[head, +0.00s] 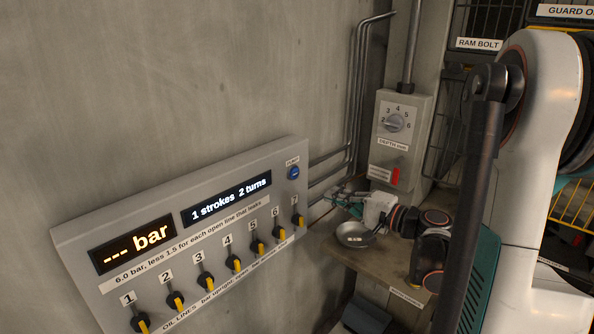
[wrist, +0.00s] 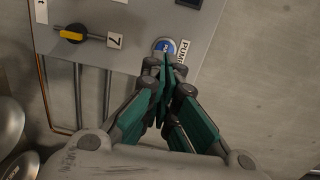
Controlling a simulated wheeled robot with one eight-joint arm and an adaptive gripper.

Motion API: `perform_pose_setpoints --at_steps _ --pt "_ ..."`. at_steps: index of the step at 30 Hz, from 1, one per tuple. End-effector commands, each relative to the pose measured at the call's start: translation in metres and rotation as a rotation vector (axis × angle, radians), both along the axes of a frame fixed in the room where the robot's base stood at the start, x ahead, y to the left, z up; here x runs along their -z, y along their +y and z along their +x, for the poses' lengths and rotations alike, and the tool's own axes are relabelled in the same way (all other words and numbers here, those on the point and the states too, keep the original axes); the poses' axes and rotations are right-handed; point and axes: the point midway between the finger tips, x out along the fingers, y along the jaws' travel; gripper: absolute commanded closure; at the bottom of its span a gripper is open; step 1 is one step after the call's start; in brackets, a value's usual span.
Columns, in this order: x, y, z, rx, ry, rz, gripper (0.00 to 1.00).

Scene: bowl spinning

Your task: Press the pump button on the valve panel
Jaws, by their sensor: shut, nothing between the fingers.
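The valve panel (head: 75,232) is a grey sloped box on the wall at left. Its blue round pump button (head: 294,173) sits at the panel's upper right corner, under a PUMP label. In the wrist view the button (wrist: 163,46) is just beyond my fingertips, partly covered by them. My gripper (head: 335,194) is shut and empty, to the right of the button and slightly lower in the head view, with a gap between them in the picture. In the wrist view my green-padded fingers (wrist: 165,66) point at the button; contact cannot be told.
Displays read "--- bar" (head: 134,241) and "1 strokes 2 turns" (head: 229,198). Several yellow-tipped valve knobs line the panel below; knob 7 (wrist: 72,35) is near my fingers. A metal bowl (head: 354,234) rests on a shelf (head: 385,262). A depth dial box (head: 398,135) and pipes stand behind.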

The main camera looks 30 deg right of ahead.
Motion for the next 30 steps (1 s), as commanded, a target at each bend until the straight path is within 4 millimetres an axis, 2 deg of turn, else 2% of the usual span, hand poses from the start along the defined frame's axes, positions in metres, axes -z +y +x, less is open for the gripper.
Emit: perform_pose_setpoints --at_steps 1,3,6,19,23,30 --pt "-0.005 -0.013 -0.002 0.023 -0.008 0.008 1.0" --pt "-0.008 -0.025 -0.005 0.044 -0.019 0.018 1.0" --pt "-0.008 -0.034 -0.007 0.06 -0.026 0.024 1.0" --pt "-0.008 -0.033 -0.004 0.061 -0.027 0.025 1.0" --pt "-0.008 -0.028 0.008 0.058 -0.027 0.025 1.0" --pt "-0.007 -0.012 0.05 0.057 -0.027 0.025 1.0"
